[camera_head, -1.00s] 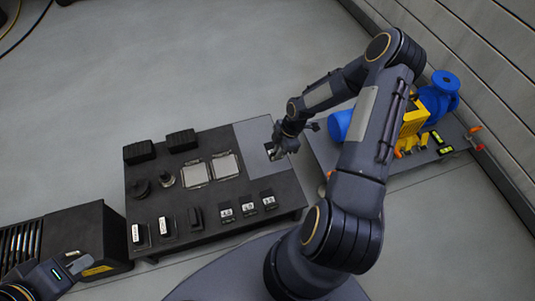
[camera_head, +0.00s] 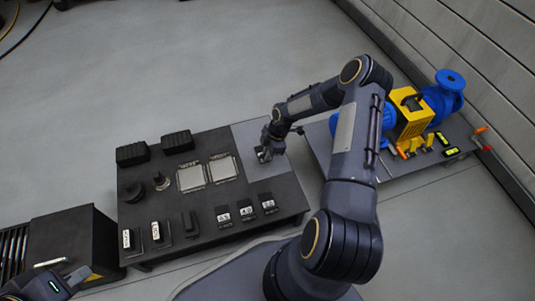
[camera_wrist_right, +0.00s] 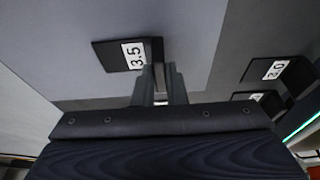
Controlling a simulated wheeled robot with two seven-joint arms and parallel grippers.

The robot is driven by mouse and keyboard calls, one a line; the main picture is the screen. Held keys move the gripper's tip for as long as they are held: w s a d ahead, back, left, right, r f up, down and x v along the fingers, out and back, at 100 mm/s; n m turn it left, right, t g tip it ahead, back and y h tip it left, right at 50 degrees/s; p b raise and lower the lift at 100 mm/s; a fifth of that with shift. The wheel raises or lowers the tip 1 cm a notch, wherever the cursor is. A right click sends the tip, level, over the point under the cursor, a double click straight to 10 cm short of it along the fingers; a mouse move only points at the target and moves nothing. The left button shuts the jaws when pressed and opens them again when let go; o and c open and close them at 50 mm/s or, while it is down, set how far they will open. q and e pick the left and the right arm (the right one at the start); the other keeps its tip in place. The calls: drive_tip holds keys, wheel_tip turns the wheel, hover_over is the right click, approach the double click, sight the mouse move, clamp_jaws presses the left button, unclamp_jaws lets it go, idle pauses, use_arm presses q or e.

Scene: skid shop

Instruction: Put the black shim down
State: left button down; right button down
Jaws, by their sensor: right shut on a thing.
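The black shim (camera_wrist_right: 108,55) with a white "3.5" label shows in the right wrist view, held at its raised tab. My right gripper (camera_wrist_right: 160,82) is shut on it. In the head view, my right gripper (camera_head: 266,151) is over the plain grey pad (camera_head: 254,133) at the right end of the dark table (camera_head: 215,247). The shim is mostly hidden there by the gripper. I cannot tell whether it touches the pad. My left gripper (camera_head: 66,279) is at the lower left, partly cut off; its jaw opening is unclear.
Labelled black blocks (camera_head: 246,210) stand along the table's front edge. Two silver square plates (camera_head: 207,174), two ribbed black blocks (camera_head: 176,141) and round parts (camera_head: 161,182) are on the table. A blue and yellow pump unit (camera_head: 411,116) stands on a grey base at right.

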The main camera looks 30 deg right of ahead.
drive_tip(key=shift+f, duration=0.2)
drive_tip(key=c, duration=1.5)
unclamp_jaws()
drive_tip(key=shift+r, duration=0.1)
